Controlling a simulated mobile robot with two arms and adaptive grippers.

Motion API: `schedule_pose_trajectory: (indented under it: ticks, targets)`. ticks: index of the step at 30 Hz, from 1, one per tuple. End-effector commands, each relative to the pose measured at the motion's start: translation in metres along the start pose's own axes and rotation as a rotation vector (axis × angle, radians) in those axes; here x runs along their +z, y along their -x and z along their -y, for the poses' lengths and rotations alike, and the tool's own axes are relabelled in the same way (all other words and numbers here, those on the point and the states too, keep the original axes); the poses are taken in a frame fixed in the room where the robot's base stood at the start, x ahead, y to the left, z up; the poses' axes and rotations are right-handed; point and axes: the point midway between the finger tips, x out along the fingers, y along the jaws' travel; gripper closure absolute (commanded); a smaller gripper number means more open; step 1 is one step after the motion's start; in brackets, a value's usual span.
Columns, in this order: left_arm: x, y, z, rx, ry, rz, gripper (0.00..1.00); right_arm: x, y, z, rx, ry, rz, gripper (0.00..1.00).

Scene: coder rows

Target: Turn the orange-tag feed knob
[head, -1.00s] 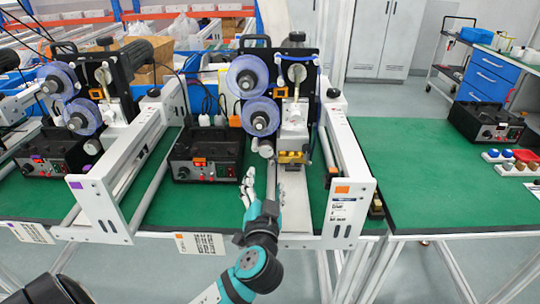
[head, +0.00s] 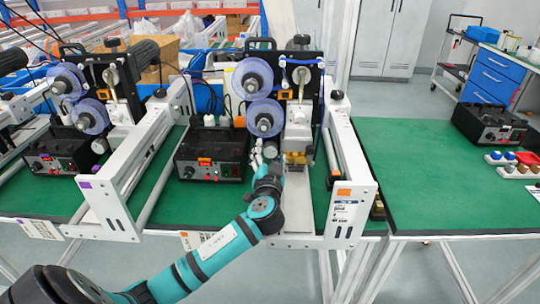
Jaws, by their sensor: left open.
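The orange-tagged machine (head: 343,192) stands in the middle right, with two blue-purple reels (head: 252,80) on a black upright plate. Its black control box (head: 212,143) sits to the left on the green table and carries an orange tag (head: 205,161) on its front. Small knobs and lit switches show on that front panel, but I cannot tell which is the feed knob. My left gripper (head: 263,152) is open, just right of the box and below the lower reel, close to the print head (head: 297,145). I cannot tell whether it touches anything. My right gripper is not in view.
A similar machine with a purple tag (head: 84,183) and its own box (head: 57,155) stands to the left. Another black box (head: 490,125) and several coloured caps on white strips sit at the right. The green table (head: 430,170) between is clear.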

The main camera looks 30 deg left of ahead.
Motion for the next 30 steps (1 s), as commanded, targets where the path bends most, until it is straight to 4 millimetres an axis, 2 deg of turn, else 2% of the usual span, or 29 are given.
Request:
schedule_pose_trajectory:
  ticks: [2,13,23,30]
  targets:
    - [0.0001,0.0002,0.0000,0.000,0.000,0.000,0.42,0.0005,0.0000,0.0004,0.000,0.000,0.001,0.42]
    - [0.0001,0.0005,-0.0001,0.000,0.000,0.000,0.90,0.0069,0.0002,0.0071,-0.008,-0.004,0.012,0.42]
    - [-0.0003,0.0006,0.0001,0.000,-0.042,0.001,0.91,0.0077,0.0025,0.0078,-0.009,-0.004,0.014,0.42]
    - [-0.0006,0.0008,0.0006,0.001,-0.183,0.002,0.91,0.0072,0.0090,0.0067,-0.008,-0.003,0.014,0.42]
